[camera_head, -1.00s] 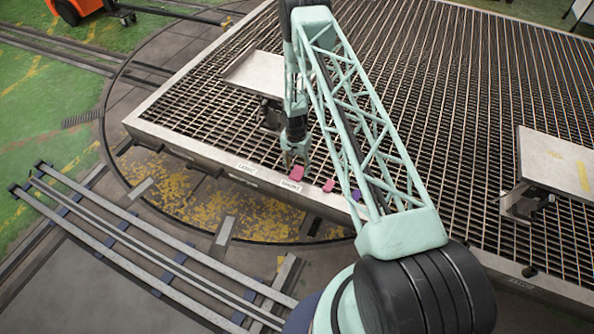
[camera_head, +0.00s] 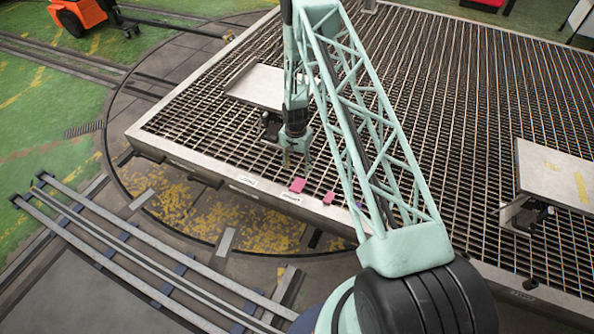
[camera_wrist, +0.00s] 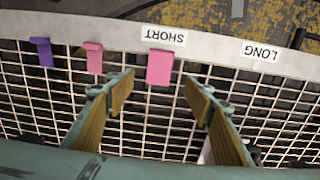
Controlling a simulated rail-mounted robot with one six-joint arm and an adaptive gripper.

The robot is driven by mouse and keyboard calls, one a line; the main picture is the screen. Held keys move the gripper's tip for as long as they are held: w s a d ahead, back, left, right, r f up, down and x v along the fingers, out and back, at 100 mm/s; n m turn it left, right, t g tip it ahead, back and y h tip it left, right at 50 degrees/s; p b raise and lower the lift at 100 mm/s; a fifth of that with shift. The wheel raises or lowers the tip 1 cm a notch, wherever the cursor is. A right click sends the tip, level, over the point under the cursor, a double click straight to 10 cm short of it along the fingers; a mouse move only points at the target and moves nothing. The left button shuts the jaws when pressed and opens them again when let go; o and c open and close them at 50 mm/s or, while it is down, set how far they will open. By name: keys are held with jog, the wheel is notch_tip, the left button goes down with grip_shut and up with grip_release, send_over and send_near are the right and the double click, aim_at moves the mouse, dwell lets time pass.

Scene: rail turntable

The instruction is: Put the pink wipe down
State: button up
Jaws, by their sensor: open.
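A larger pink piece (camera_head: 297,185) lies at the platform's front rim by the SHORT label, and it also shows in the wrist view (camera_wrist: 160,67). A smaller pink piece (camera_head: 329,197) lies to its right in the head view and to its left in the wrist view (camera_wrist: 93,57). I cannot tell for certain which is the wipe. My gripper (camera_head: 297,161) is open and empty above the grating, just behind the larger piece. In the wrist view its fingers (camera_wrist: 157,92) stand apart, with the larger piece beyond the gap between them.
A purple piece (camera_wrist: 41,52) hangs at the rim. SHORT (camera_wrist: 166,35) and LONG (camera_wrist: 261,51) labels mark the rim. Pale plates stand at left (camera_head: 258,84) and right (camera_head: 553,172) on the grating (camera_head: 450,110). Rails (camera_head: 135,255) run in front. Open grating lies around my gripper.

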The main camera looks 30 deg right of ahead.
jog(key=shift+r, duration=0.15)
dwell(0.6)
jog(key=a+r+n+t, duration=0.1)
jog(key=a+r+n, duration=0.15)
jog(key=r, duration=1.75)
jog(key=a+r+n, duration=0.1)
jog(key=a+r, duration=0.3)
jog(key=r, duration=1.7)
jog(key=s+a+r+n+t, duration=0.1)
jog(key=s+a+r, duration=0.1)
jog(key=s+r, duration=0.35)
jog(key=s+a+r+n, duration=0.1)
jog(key=s+a+r, duration=0.15)
jog(key=r, duration=0.65)
jog(key=s+a+r+n+t, duration=0.1)
jog(key=s+a+r, duration=0.2)
jog(key=s+r, duration=0.5)
jog(key=s+a+r+n, duration=0.1)
jog(key=s+a+r, duration=0.2)
jog(key=s+r, duration=0.6)
jog(key=s+a+r+n, duration=0.1)
jog(key=s+a+r, duration=0.1)
jog(key=s, duration=1)
jog(key=s+a+r+n+t, duration=0.1)
jog(key=s+a+r+n, duration=0.1)
jog(key=s, duration=1)
jog(key=shift+a, duration=0.2)
jog(key=shift+o, duration=0.6)
